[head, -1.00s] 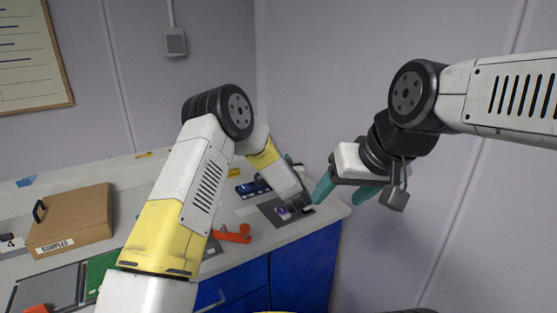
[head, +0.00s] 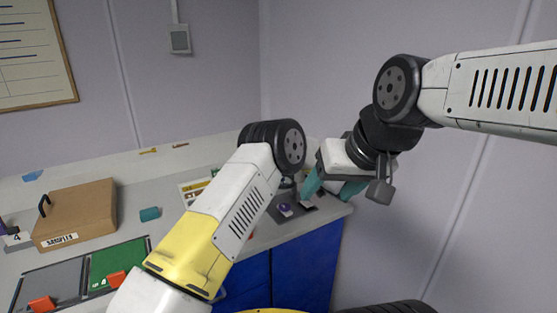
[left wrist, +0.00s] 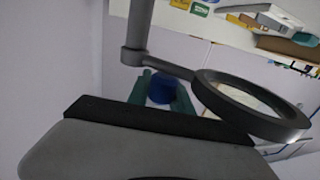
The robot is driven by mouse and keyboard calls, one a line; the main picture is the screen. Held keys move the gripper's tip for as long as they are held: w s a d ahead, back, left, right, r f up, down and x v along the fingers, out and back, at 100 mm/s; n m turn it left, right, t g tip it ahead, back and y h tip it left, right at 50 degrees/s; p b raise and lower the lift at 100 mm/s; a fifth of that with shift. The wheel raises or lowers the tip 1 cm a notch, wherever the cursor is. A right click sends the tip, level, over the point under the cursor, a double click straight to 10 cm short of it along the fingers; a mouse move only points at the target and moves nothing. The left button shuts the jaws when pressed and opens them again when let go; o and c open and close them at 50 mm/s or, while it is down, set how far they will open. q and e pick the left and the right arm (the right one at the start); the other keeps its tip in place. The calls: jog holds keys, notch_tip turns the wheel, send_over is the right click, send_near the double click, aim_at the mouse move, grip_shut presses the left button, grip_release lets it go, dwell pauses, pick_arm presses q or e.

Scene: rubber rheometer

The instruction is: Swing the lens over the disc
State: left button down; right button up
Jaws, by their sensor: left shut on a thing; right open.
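The lens (left wrist: 252,103), a dark ring on a side arm from a grey post (left wrist: 138,30), is large in the left wrist view. My left gripper (left wrist: 162,93) has its teal fingers shut on a blue cylindrical piece (left wrist: 162,88), below the lens arm in that picture. Whether this piece joins the lens is not clear. In the head view my left arm hides that gripper. My right gripper (head: 331,191) is open and empty beside the mat.
A cardboard samples box (head: 75,215) stands at the left, behind a grey panel (head: 48,283) and a green panel (head: 118,262) with orange pieces. Blue drawers (head: 305,262) are under the counter. The wall rises close behind.

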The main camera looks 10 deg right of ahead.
pick_arm(q)
jog(key=shift+r, duration=0.1)
jog(key=c, duration=1.1)
grip_release()
jog(key=shift+c, duration=0.2)
